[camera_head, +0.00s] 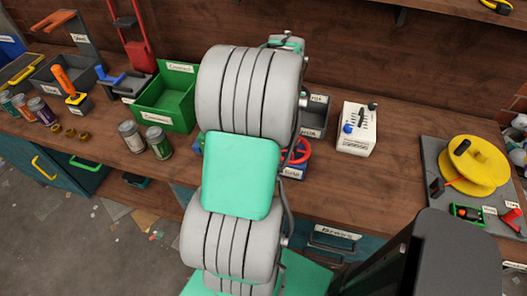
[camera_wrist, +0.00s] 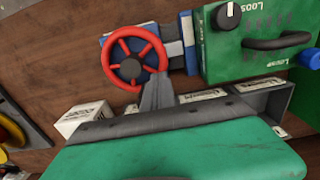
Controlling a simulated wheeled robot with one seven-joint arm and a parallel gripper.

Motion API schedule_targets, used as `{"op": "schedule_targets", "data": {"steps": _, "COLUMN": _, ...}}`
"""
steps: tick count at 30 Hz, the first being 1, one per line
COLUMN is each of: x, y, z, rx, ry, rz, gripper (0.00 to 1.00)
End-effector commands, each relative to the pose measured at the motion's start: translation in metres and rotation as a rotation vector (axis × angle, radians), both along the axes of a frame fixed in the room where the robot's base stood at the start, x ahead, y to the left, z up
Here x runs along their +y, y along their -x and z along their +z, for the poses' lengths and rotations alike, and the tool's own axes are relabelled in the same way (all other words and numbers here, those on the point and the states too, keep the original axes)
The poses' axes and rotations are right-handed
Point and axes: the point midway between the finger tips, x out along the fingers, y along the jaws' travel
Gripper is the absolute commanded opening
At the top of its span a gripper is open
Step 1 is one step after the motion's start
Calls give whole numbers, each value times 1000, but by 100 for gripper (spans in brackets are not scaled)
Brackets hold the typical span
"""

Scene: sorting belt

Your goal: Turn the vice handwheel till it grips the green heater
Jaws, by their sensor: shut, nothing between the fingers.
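The vice's red handwheel (camera_wrist: 152,50) faces the wrist camera, with a dark hub and spokes. Behind it is the blue vice (camera_wrist: 174,36) with pale jaw parts. The green heater (camera_wrist: 225,50), with a black knob, a dark handle and "Loose" labels, lies at the vice's right side; I cannot tell whether the jaws touch it. My gripper (camera_wrist: 157,88) is shut and empty, its grey fingers at the wheel's lower right rim; contact is unclear. In the head view my arm hides the heater and most of the vice; part of the handwheel (camera_head: 303,151) shows.
Grey bins (camera_wrist: 262,98) stand behind my fingers in the wrist view. In the head view, a white switch box (camera_head: 352,141) stands right of the vice, a yellow reel (camera_head: 478,166) farther right. A green crate (camera_head: 165,115) and two cans stand left. Bench between box and reel is clear.

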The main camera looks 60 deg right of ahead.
Motion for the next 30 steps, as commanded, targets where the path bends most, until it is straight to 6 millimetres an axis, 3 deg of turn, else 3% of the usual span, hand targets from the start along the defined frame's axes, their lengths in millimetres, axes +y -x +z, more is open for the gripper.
{"op": "schedule_targets", "data": {"steps": 10, "x": 7, "y": -1, "z": 6, "rx": 0, "ry": -2, "rz": 0, "gripper": 0}}
{"op": "schedule_targets", "data": {"steps": 30, "x": 8, "y": -1, "z": 84, "rx": 2, "ry": -3, "rz": 1, "gripper": 0}}
